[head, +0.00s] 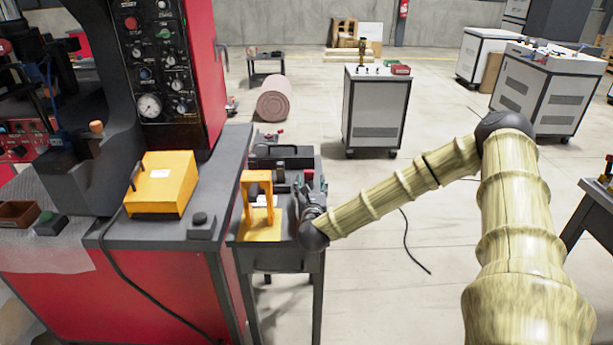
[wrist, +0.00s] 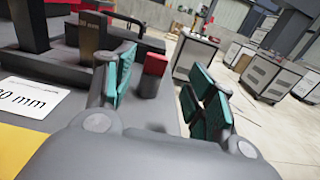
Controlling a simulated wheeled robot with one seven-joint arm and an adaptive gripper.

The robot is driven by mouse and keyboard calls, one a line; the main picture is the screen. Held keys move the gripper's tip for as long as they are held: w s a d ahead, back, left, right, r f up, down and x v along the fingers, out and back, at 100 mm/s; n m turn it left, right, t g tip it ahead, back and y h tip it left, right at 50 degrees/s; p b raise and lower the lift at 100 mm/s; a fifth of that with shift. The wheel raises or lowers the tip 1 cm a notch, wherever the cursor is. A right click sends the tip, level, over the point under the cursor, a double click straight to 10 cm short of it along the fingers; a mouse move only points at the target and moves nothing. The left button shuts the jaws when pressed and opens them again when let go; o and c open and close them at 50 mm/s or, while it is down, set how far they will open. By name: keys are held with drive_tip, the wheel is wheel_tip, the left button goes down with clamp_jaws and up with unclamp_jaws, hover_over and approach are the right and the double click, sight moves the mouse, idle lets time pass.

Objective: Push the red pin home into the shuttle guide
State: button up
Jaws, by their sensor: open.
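My gripper (wrist: 160,88) is open in the wrist view, with teal pads on its fingers. A red block-like piece (wrist: 155,64) on a dark post shows between and beyond the fingers, apart from both pads as far as I can see. It may be the red pin; a small red spot (head: 309,173) by my gripper (head: 307,195) in the head view looks like the same piece. The shuttle guide is not clearly told apart; dark blocks and rails (wrist: 125,35) lie beyond the left finger. My gripper hides part of the fixture in the head view.
A yellow arch-shaped stand (head: 258,202) is left of my gripper on the small dark table (head: 284,262). A red machine (head: 165,290) with a yellow box (head: 163,183) stands further left. A white label (wrist: 36,97) shows at the wrist view's left. Open floor lies to the right.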

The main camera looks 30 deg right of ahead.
sight(309, 173)
drive_tip(key=x, duration=0.2)
drive_tip(key=shift+w+d, duration=0.1)
drive_tip(key=shift+d, duration=0.25)
drive_tip(key=shift+w+d+r+p, duration=0.1)
drive_tip(key=shift+w+d+p, duration=0.05)
drive_tip(key=shift+w+p, duration=0.3)
drive_tip(key=x, duration=0.1)
drive_tip(key=p+x, duration=0.1)
drive_tip(key=x, duration=0.1)
drive_tip(key=shift+w, duration=0.3)
drive_tip(key=shift+w+d, duration=0.1)
drive_tip(key=shift+w, duration=0.35)
drive_tip(key=shift+c, duration=0.4)
drive_tip(key=c, duration=1)
